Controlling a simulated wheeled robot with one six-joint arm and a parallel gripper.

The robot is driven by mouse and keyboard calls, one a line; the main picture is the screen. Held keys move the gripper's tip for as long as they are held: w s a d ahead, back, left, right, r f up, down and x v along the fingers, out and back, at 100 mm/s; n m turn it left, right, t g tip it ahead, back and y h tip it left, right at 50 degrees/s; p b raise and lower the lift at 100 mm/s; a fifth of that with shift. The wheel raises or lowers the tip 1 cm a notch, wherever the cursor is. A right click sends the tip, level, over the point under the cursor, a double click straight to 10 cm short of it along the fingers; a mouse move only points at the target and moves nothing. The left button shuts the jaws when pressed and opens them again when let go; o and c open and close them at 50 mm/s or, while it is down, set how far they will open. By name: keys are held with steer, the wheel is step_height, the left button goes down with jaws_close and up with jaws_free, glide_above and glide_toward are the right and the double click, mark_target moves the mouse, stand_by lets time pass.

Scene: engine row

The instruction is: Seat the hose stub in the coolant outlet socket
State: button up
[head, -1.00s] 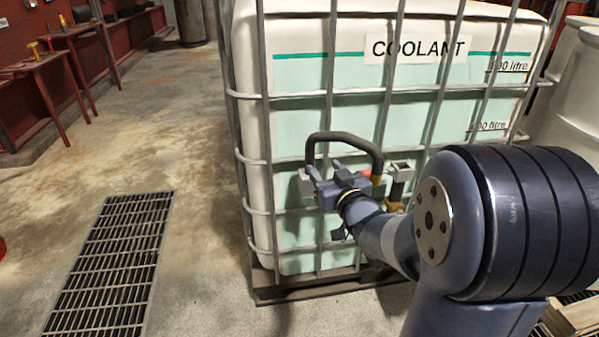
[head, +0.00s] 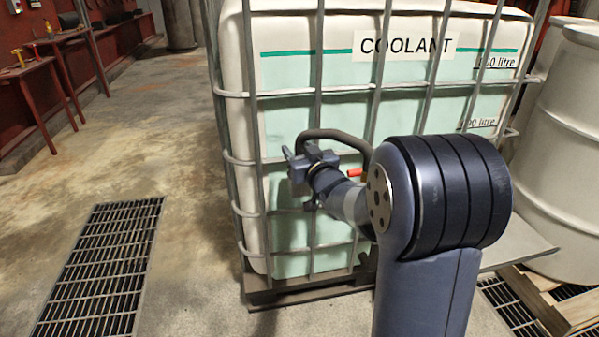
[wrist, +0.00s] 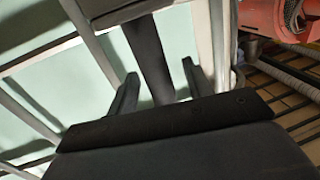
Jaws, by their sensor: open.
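The dark bent hose stub (head: 345,138) arcs in front of the caged coolant tank in the head view. Its left part runs down behind my gripper (head: 297,155), and its right end is hidden by my arm. In the wrist view the hose (wrist: 149,58) passes between the two fingers of my gripper (wrist: 158,72), which is open with gaps beside the hose. A grey block (wrist: 120,9) shows at the top of the wrist view, by the hose. A red handle (head: 355,172) shows beside my arm. I cannot make out the coolant outlet socket now.
The coolant tank (head: 285,120) stands in a grey bar cage (head: 228,158) close behind my gripper. A floor grate (head: 98,265) and open floor lie left. In the wrist view, red machinery (wrist: 265,20) is at upper right.

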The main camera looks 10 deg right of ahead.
steer(key=shift+c, duration=0.5)
jaws_close()
steer(key=shift+r, duration=0.1)
